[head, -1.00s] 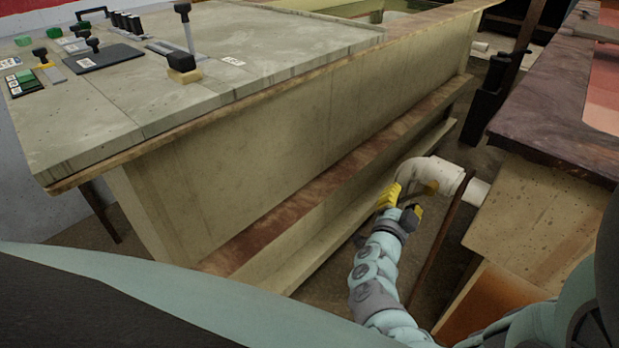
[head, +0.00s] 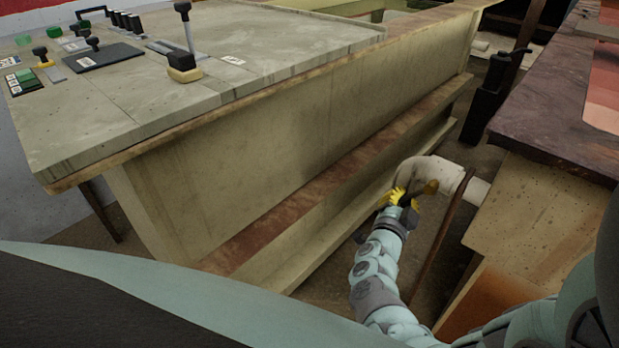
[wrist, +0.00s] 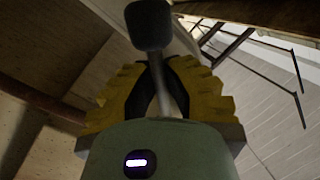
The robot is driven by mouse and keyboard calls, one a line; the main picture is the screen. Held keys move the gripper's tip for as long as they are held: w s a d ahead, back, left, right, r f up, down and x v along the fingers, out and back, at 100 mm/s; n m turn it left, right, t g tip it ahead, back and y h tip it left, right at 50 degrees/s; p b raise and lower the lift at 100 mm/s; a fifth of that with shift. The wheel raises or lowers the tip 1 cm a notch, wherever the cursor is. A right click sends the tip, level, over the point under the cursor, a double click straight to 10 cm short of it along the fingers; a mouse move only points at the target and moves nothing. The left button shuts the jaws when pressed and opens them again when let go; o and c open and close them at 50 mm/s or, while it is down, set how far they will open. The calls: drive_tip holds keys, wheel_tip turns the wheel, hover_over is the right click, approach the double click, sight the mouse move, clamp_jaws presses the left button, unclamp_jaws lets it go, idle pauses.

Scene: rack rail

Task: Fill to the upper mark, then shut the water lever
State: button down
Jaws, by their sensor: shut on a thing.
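My gripper (head: 405,198) is low in the gap between the console and the bench, close beside the white pipe elbow (head: 432,168). In the wrist view, its yellow fingers with black pads (wrist: 157,92) are closed around the thin grey shaft of a lever (wrist: 160,72). The lever's dark block-shaped knob (wrist: 148,25) stands beyond the fingertips. In the head view this lever is mostly hidden by my gripper. A brownish-yellow part (head: 430,187) shows at the pipe, just right of the fingers. No water level or fill mark can be made out.
The long console (head: 290,150) fills the left and carries a tall black-knobbed lever (head: 184,35) and small controls. A dark-topped bench (head: 555,110) bounds the right. A thin brown post (head: 437,240) stands just right of my arm.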

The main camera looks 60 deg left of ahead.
drive_tip(key=shift+d, duration=0.15)
drive_tip(key=shift+w+d+f+n+g+h+p, duration=0.25)
drive_tip(key=shift+d+n+p, duration=0.5)
drive_tip(key=shift+n+p, duration=0.5)
drive_tip(key=shift+w+d+f+n+g+h+p, duration=0.15)
drive_tip(key=shift+d+f+n+h+p, duration=0.15)
drive_tip(key=shift+d+n+p, duration=0.85)
drive_tip(key=shift+w+d+f+n+g+h+p, duration=0.3)
drive_tip(key=shift+n+p, duration=0.7)
drive_tip(key=shift+p, duration=0.55)
drive_tip(key=shift+s, duration=0.1)
drive_tip(key=c, duration=1)
unclamp_jaws()
drive_tip(key=shift+s+d, duration=0.1)
